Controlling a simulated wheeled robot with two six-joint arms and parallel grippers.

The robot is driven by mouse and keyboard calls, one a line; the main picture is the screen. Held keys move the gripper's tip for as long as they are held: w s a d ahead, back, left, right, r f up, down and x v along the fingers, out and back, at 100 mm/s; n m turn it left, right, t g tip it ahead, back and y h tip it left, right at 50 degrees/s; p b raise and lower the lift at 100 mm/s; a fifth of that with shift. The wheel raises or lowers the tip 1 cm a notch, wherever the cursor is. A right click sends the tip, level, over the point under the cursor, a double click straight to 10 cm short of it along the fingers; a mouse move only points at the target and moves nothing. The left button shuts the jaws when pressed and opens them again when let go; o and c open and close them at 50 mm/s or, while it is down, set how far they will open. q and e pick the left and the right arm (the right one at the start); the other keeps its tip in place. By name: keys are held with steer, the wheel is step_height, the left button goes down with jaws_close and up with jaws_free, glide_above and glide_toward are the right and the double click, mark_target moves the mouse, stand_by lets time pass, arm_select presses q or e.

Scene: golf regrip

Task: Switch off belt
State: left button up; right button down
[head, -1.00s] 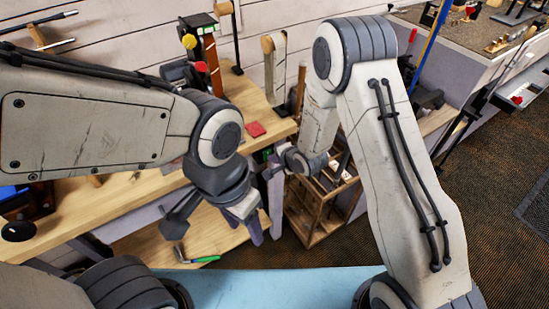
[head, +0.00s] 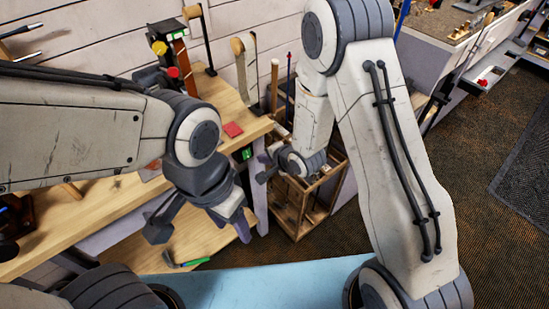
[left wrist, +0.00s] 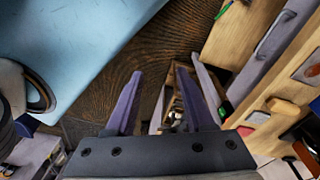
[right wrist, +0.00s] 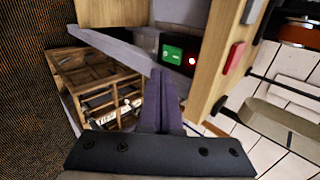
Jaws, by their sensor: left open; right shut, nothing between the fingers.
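A dark switch box with a green button (right wrist: 172,53) and a glowing red button (right wrist: 192,61) sits under the bench edge in the right wrist view. Its green part (head: 247,153) also shows in the head view, below the bench top. My right gripper (right wrist: 161,75) is shut and empty, its tips just below the box in that picture; whether they touch it I cannot tell. In the head view my right gripper (head: 264,168) is beside the bench corner. A belt machine (head: 180,55) stands at the back of the bench. My left gripper (head: 200,228) is open and empty, lower in the head view.
A wooden crate rack (head: 300,205) stands on the floor right of the bench (head: 110,205). A green-handled hammer (head: 190,263) lies on the lower shelf near my left gripper. A red block (head: 232,130) is on the bench top. Carpet at the right is clear.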

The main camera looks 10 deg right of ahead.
arm_select(q)
steer(key=shift+f, duration=0.1)
arm_select(e)
steer(key=v, duration=0.7)
steer(key=shift+a, duration=0.1)
